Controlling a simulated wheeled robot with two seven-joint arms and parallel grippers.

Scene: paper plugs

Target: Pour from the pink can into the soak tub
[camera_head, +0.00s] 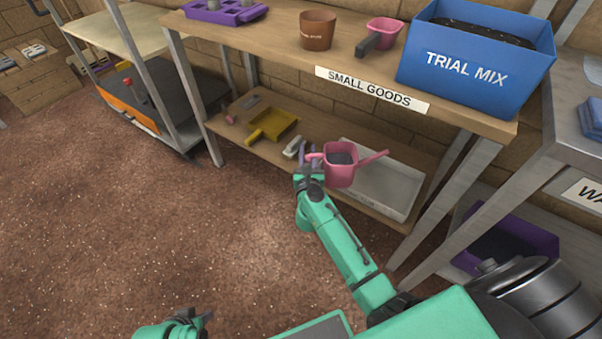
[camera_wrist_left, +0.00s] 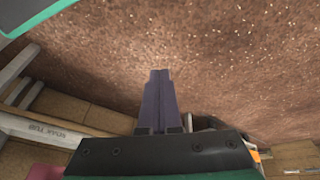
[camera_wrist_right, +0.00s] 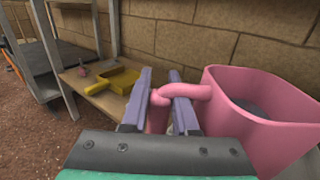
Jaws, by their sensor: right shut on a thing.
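The pink can (camera_head: 340,173), with a spout pointing right and grey contents inside, is in front of the small goods shelf, seen over a pale tray. My right gripper (camera_head: 309,158) is shut on its handle. In the right wrist view, the can (camera_wrist_right: 270,125) is on the right and its handle passes between the fingers (camera_wrist_right: 163,100). My left gripper (camera_head: 197,318) is at the bottom edge of the head view. In the left wrist view its fingers (camera_wrist_left: 158,98) are together and empty. I cannot make out the soak tub for certain; a small, hard-to-read label (camera_wrist_left: 55,130) shows at left there.
The pale tray (camera_head: 378,185) and a yellow dustpan (camera_head: 275,125) lie on the lower shelf. Above are a brown pot (camera_head: 318,30), a pink scoop (camera_head: 384,31) and a blue trial mix bin (camera_head: 470,70). Metal legs stand at right. The speckled floor (camera_head: 150,220) at left is clear.

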